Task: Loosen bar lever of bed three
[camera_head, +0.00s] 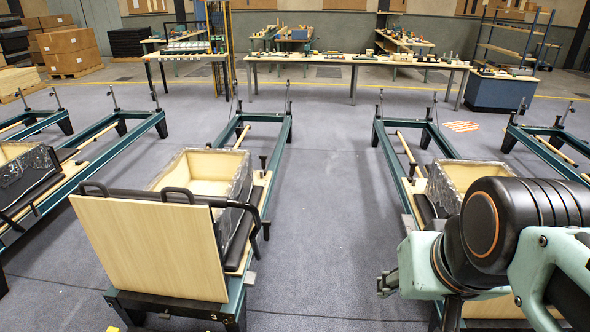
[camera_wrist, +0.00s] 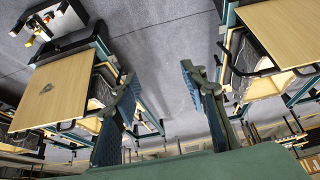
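Teal-framed reformer beds stand in rows. The nearest bed (camera_head: 233,300), left of centre in the head view, has an upright wooden board (camera_head: 150,250) at its near end. A black bar (camera_head: 225,203) runs behind the board and turns down at its right end. I cannot tell which bed is bed three, nor make out its bar lever with certainty. Another bed (camera_head: 383,150) on the right is partly hidden by my arm. In the wrist view my gripper (camera_wrist: 159,75) is open and empty, its fingers spread above the floor between two beds, touching nothing visible.
A grey aisle (camera_head: 325,235) lies clear between the middle and right beds. Open boxes (camera_head: 205,168) sit on the beds. Long tables (camera_head: 355,60) with small items stand at the back, and cardboard boxes (camera_head: 70,50) are stacked back left.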

